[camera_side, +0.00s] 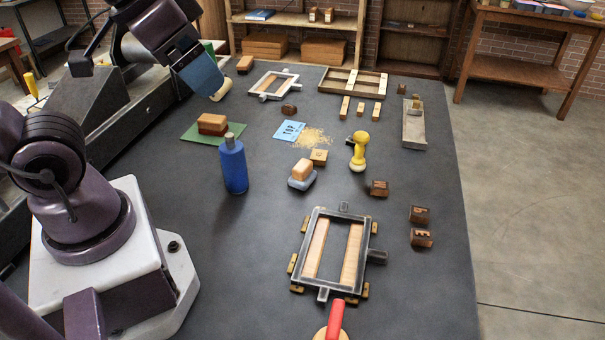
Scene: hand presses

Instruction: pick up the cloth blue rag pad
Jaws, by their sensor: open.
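A blue bottle (233,166) stands left of the pad. A small wooden block (319,157) and a yellow-handled stamp (359,150) are close behind and right. A blue card (289,130) lies behind. A metal frame (357,292) is in front. Bare bench lies left of the frame.

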